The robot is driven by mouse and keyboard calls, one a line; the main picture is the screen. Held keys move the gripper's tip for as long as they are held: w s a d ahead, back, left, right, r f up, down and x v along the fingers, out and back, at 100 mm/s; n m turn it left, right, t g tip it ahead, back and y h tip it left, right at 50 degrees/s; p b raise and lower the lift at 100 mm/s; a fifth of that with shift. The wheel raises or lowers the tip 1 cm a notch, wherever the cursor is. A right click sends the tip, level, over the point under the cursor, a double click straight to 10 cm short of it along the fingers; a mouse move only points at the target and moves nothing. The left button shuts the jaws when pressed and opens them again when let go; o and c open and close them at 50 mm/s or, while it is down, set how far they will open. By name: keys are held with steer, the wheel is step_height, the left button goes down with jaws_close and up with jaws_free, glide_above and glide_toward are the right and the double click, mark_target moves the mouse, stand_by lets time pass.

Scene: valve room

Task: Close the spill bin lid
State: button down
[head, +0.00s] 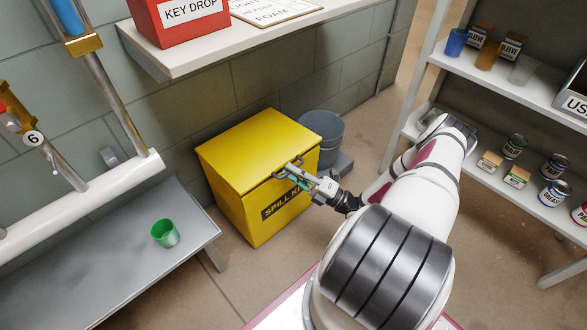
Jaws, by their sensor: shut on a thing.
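The spill bin (236,213) is a yellow box with a black "SPILL KIT" label on its front. It stands on the floor in the middle of the head view, against the grey block wall. Its yellow lid (245,142) lies flat over the box, and no gap shows between them. A dark handle (286,167) sits at the lid's front edge. My gripper (297,174) is at this handle and shut on it. The gripper covers part of the label, and the fingertips are small in this view.
A grey bucket (322,128) stands behind the bin on the right. A grey bench (120,250) with a green cup (165,233) is on the left. A white shelf (260,35) overhangs behind the bin. A shelving unit (500,180) with cans stands on the right.

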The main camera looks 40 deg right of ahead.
steer(key=shift+w, duration=0.3)
steer(key=c, duration=2)
jaws_free()
steer(key=shift+o, duration=0.2)
steer(key=shift+s, duration=0.15)
steer(key=v, duration=1.2)
